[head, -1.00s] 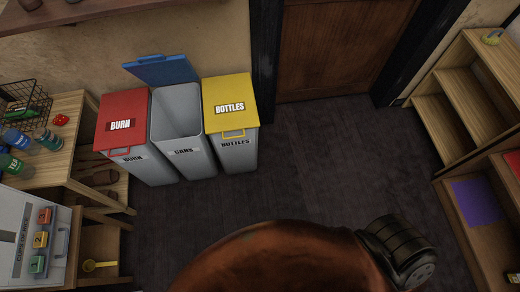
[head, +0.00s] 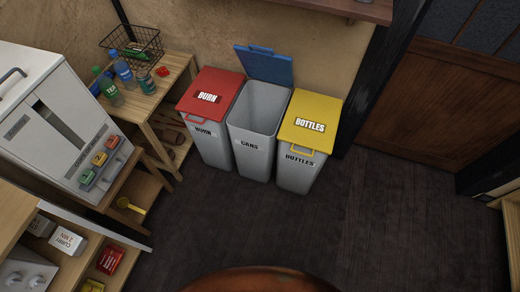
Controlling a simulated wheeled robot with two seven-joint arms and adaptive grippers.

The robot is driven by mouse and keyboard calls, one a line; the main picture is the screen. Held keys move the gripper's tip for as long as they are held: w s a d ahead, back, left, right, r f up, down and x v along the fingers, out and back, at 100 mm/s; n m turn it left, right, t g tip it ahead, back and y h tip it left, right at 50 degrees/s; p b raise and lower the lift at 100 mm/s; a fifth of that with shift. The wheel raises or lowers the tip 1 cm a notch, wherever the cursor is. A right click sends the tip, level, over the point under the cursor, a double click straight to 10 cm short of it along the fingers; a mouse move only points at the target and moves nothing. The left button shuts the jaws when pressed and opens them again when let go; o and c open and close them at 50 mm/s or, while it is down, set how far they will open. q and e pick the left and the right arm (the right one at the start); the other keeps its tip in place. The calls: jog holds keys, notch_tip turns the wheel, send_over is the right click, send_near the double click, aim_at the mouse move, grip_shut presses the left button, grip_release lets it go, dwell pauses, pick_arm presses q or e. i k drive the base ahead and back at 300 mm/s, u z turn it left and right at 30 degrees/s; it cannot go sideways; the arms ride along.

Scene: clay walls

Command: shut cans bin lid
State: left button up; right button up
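The cans bin (head: 251,143) is a grey bin labelled CANS, standing in the middle of a row of three against the clay wall. Its blue lid (head: 264,65) is open and tilted up at the back against the wall. The inside of the bin shows and looks empty as far as I can see. Neither of my grippers is in view.
The burn bin (head: 211,102) with a shut red lid stands left of it, the bottles bin (head: 309,127) with a shut yellow lid right. A wooden table (head: 172,78) with bottles and a wire basket (head: 131,43) is at left. The dark floor (head: 330,225) in front is clear.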

aim_at(271, 67)
jog(key=u, duration=0.05)
jog(key=i, duration=0.95)
jog(key=z, duration=0.6)
